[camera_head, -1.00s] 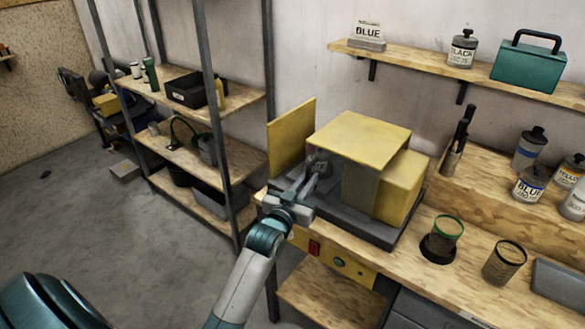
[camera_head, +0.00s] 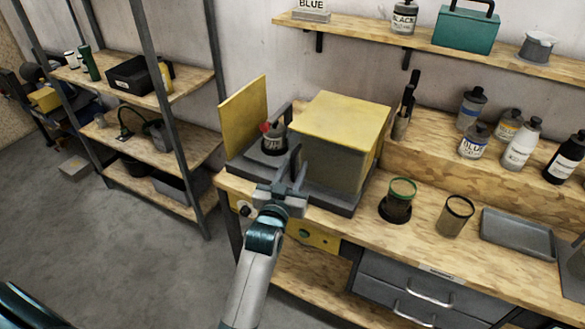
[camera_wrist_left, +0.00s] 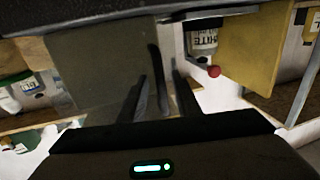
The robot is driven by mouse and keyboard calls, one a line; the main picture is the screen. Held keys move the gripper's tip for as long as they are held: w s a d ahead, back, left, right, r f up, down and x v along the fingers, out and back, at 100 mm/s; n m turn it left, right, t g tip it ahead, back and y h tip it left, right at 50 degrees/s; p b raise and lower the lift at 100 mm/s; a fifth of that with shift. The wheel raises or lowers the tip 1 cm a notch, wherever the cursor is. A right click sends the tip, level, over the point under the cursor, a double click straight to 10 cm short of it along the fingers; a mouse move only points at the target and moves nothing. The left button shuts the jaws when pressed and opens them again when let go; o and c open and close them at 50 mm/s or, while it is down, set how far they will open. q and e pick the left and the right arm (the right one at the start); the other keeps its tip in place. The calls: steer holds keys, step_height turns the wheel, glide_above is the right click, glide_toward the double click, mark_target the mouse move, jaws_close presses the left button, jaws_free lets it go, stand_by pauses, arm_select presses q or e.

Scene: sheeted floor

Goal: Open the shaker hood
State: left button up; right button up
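The shaker stands on the workbench with a grey base (camera_head: 325,199), an upright yellow left panel (camera_head: 243,112) and a yellow-topped hood (camera_head: 340,115). The hood sits at the right side of the base, with a gap to the left panel. A white-labelled bottle (camera_head: 273,139) with a red knob beside it shows in this gap; it also shows in the left wrist view (camera_wrist_left: 202,40). My left gripper (camera_head: 291,172) is at the hood's front left edge. Its fingers (camera_wrist_left: 160,95) are apart, with a dark upright bar (camera_wrist_left: 157,72) between them. Contact is unclear. My right gripper is out of view.
Several bottles line the raised ledge (camera_head: 440,150). A metal shelf rack (camera_head: 165,150) stands left, with open floor before it.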

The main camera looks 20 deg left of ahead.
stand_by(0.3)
arm_select(q)
steer(key=shift+s+f, duration=0.1)
steer(key=shift+s, duration=0.45)
steer(key=s+d+b, duration=0.2)
steer(key=s+b, duration=0.3)
steer(key=s, duration=1.1)
